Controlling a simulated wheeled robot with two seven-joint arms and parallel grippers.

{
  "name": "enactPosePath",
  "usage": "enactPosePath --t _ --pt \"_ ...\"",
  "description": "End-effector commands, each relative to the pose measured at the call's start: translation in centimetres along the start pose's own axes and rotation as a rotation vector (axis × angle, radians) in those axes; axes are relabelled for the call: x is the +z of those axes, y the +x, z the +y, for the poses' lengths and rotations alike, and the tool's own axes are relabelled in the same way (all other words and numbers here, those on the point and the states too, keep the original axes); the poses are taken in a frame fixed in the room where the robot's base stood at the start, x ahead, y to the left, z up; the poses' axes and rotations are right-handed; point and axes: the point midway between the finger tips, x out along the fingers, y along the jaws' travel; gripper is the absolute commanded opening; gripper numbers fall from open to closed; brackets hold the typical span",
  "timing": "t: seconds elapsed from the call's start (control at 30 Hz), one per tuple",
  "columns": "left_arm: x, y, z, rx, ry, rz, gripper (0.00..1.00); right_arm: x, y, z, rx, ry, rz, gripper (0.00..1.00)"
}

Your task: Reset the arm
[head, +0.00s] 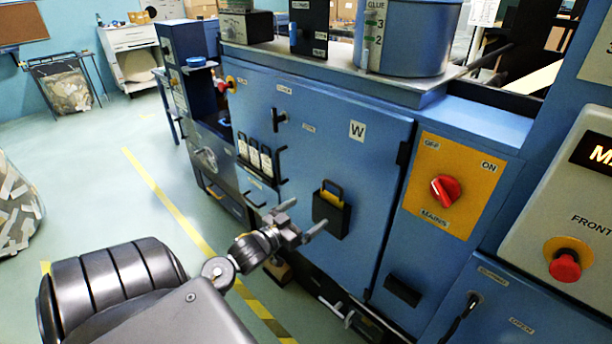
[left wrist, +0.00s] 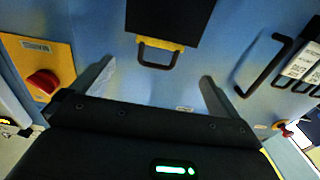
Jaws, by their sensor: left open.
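My left arm reaches in from the bottom left of the head view. My left gripper (head: 300,218) is open and empty in front of the blue cabinet door (head: 305,150) marked W, just below and left of the black pocket (head: 331,212) on that door. In the left wrist view the two fingers of my left gripper (left wrist: 155,88) stand wide apart with only blue panel between them. The black pocket (left wrist: 170,18) and its yellow piece with a black handle (left wrist: 160,52) lie beyond the fingers. I cannot tell the exact gap to the door. My right gripper is not in view.
Right of the door are a yellow mains panel with a red rotary switch (head: 445,190) and a red push button (head: 565,265). A glue container (head: 410,35) stands on top. Door handles and bottom rails stick out near my gripper. Green floor (head: 110,190) lies open left.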

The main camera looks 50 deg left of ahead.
Motion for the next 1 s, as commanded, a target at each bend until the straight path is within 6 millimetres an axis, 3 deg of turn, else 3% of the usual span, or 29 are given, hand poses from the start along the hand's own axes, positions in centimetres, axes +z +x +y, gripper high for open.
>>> enactPosePath --t 0.77,0.87,0.97,1.0 --pt "0.4 0.0 -0.5 -0.015 0.055 -0.011 1.0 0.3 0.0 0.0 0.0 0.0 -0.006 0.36" --pt "4.6 0.0 -2.1 -0.057 0.082 -0.095 1.0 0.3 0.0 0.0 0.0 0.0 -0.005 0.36" --pt "11.6 -0.7 -2.8 -0.088 0.089 -0.231 1.0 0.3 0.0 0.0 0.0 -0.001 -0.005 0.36" --pt "14.8 -1.3 -2.8 -0.096 0.091 -0.295 1.0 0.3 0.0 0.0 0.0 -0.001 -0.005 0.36"
